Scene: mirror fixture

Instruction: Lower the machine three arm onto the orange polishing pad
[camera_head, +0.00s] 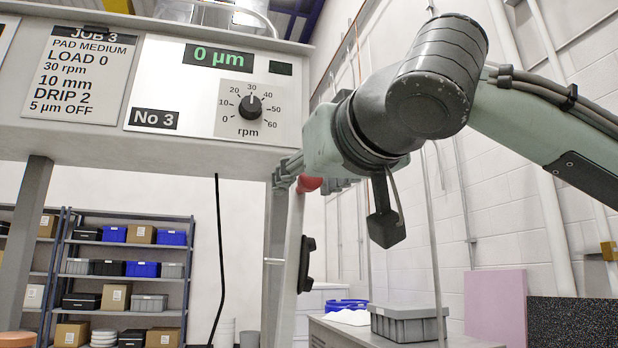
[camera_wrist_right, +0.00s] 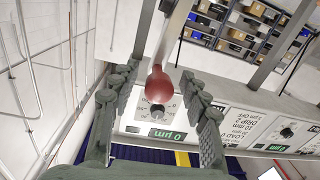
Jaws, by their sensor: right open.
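The machine three panel (camera_head: 210,90) is marked No 3, its display reads 0 µm, and its dial points near 30 rpm. A red ball knob (camera_head: 309,184) sits at the top of a pale bar below the panel's right end. My right gripper (camera_head: 288,172) is at the knob, its fingers partly hidden behind the wrist. In the right wrist view the red knob (camera_wrist_right: 158,86) lies between the two spread fingers, with gaps on both sides. An orange rim (camera_head: 16,338) shows at the lower left; I cannot tell whether it is the polishing pad. My left gripper is out of view.
A JOB 3 card (camera_head: 80,70) hangs left of the panel. A thin black rod (camera_head: 220,260) hangs below it. Shelves with boxes (camera_head: 125,280) stand behind. At right, a grey bin (camera_head: 405,323) sits on a bench near a pink board (camera_head: 495,305).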

